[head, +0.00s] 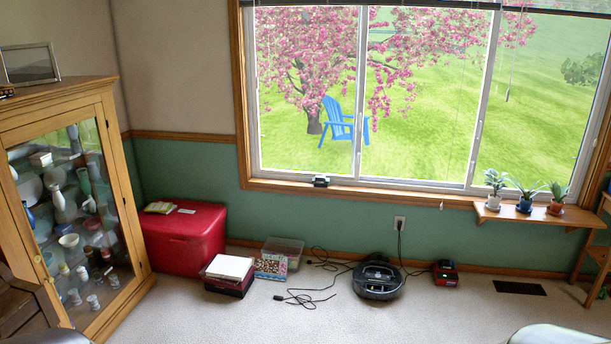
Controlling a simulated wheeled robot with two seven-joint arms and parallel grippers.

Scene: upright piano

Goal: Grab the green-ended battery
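I cannot make out a green-ended battery for certain. A small red and black device (446,272), which looks like a charger, sits on the carpet by the wall, right of the robot vacuum. Whether a battery sits in it is too small to tell. A small dark object (320,181) rests on the window sill; its details are unclear. Neither of my grippers is in view.
A robot vacuum (378,279) sits on the carpet with loose black cables (305,297) beside it. A red chest (183,235), boxes and a glass cabinet (70,200) stand left. Potted plants sit on a shelf (535,216) at right. The front carpet is mostly clear.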

